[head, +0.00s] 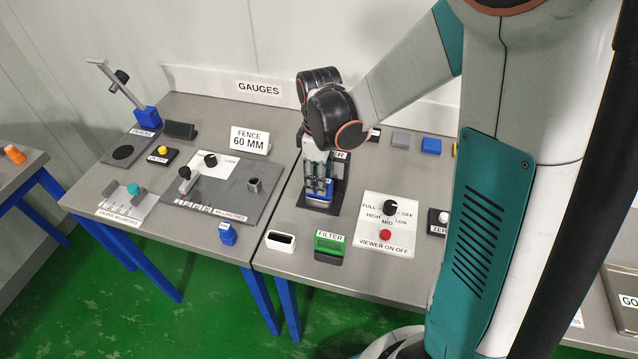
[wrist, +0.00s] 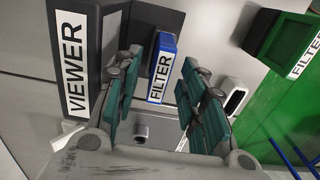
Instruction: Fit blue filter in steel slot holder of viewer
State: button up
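The blue filter (wrist: 161,66), with a FILTER label, stands beside the dark viewer (wrist: 92,60) in the wrist view. In the head view the viewer (head: 341,168) is partly hidden behind my gripper (head: 318,186), and some blue shows at the fingers. My gripper (wrist: 155,75) has its fingers spread apart, with the blue filter in the gap beyond them; I see no clear contact. A pale block with a dark slot (head: 280,240) stands near the front table edge; it also shows in the wrist view (wrist: 235,97). I cannot make out a slot on the viewer itself.
A green filter (head: 329,246) stands right of the pale slotted block. A knob panel (head: 388,222) with a red button lies right of the viewer. A blue block (head: 431,146) and a grey block (head: 401,139) lie behind. The left table (head: 130,223) carries gauges.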

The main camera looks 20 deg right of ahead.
notch_tip(320, 180, up, 9)
jog(key=shift+f, duration=0.2)
dwell(1.0)
jog(key=s+r+m+t, duration=0.3)
jog(key=s+m, duration=0.2)
jog(key=s, duration=0.2)
jog(key=s+r+m+t, duration=0.4)
jog(key=s+m, duration=0.1)
jog(key=s, duration=0.3)
jog(key=shift+m, duration=0.4)
jog(key=shift+c, duration=0.6)
